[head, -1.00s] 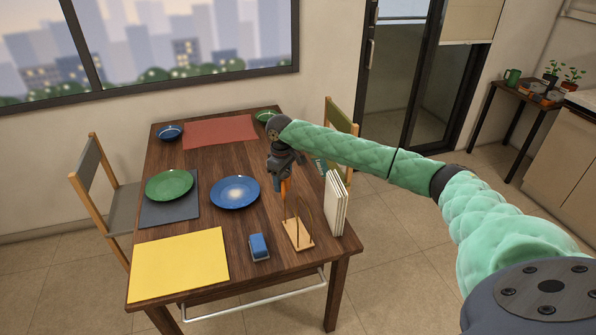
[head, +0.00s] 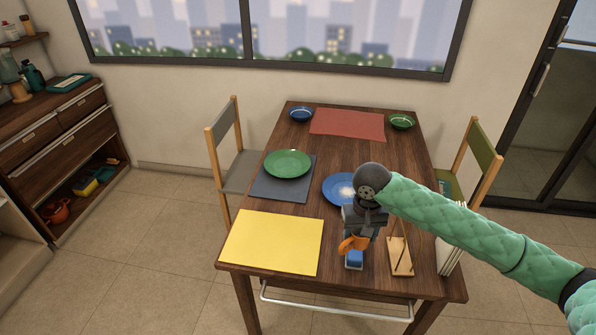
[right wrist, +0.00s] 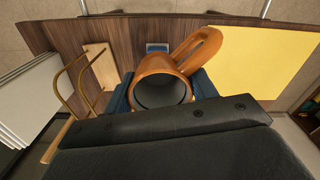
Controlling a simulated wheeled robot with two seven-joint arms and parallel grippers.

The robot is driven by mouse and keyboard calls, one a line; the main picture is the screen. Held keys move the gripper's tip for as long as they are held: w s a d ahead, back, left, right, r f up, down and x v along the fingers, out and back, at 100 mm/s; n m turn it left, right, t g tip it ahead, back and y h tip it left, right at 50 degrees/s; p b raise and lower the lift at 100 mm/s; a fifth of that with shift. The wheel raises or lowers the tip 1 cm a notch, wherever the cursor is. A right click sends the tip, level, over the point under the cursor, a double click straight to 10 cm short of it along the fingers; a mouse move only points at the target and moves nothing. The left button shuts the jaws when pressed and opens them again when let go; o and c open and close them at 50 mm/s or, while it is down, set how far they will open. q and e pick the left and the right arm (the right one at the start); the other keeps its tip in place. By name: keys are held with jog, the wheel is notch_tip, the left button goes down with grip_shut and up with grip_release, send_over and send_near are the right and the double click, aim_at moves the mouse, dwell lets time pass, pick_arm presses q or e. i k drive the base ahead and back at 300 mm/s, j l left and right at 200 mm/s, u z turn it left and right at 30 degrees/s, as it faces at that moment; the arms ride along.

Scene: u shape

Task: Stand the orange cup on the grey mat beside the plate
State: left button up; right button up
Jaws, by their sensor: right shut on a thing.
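The orange cup (head: 350,244) is in my right gripper (head: 354,234), held above the front part of the table. In the right wrist view the cup (right wrist: 152,70) sits between the two blue fingers, its dark mouth toward the camera and its handle to the upper right. The grey mat (head: 300,193) lies at the table's left side. A green plate (head: 287,163) stands on the mat's far part; bare mat shows at its front and right. My left gripper is out of view.
A blue plate (head: 336,190) is partly hidden behind my right gripper. A blue block (head: 353,263) is below the cup, with a wooden rack (head: 401,261) and white panels (head: 447,256) to its right. A yellow mat (head: 271,243) lies front left, a red one (head: 347,122) at the back.

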aim_at(294, 194)
jog(key=i+l+u, duration=0.5)
jog(key=u, duration=0.7)
